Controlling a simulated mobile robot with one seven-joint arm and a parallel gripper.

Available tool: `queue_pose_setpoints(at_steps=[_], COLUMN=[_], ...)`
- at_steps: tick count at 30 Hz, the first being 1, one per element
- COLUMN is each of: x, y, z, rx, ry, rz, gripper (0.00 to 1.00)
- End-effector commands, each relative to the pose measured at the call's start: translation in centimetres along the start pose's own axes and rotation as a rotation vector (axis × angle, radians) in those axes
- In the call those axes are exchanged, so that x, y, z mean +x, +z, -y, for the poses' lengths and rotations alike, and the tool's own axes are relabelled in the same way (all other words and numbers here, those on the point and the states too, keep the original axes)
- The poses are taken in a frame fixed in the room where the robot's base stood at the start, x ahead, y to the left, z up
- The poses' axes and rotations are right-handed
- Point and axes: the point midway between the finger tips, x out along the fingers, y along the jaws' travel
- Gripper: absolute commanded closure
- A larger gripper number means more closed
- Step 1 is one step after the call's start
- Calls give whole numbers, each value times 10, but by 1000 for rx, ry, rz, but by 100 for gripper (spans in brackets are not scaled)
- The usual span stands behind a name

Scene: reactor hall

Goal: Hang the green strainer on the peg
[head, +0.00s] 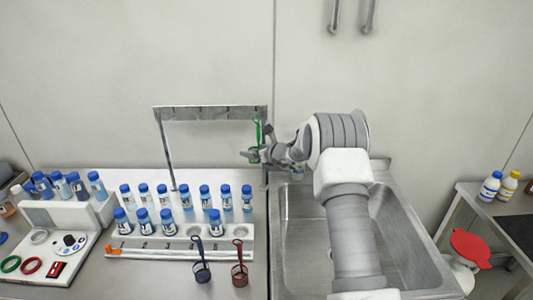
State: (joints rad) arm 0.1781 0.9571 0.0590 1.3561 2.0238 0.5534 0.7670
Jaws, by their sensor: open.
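The green strainer (257,131) shows as a thin upright green strip just under the right end of the raised metal rail (205,113). Its lower part is hidden at my gripper. My gripper (251,154) is open, right at the strainer's lower visible part. I cannot tell whether its fingers touch the strainer. The peg cannot be made out at this size, nor whether the strainer hangs on it.
Blue-capped bottles stand in a white rack (180,244) below the rail. A steel sink (300,250) lies under my arm.

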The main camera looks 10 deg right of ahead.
Motion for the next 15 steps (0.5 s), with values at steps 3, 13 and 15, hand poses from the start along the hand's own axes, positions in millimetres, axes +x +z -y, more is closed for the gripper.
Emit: queue_pose_setpoints(at_steps=[3, 13, 15], x=[-18, -75, -87], y=[0, -1, -2], z=[10, 6, 4], rx=[0, -1, -1], ry=[-19, -12, -10], rz=[-1, 0, -1], gripper=[3, 3, 3])
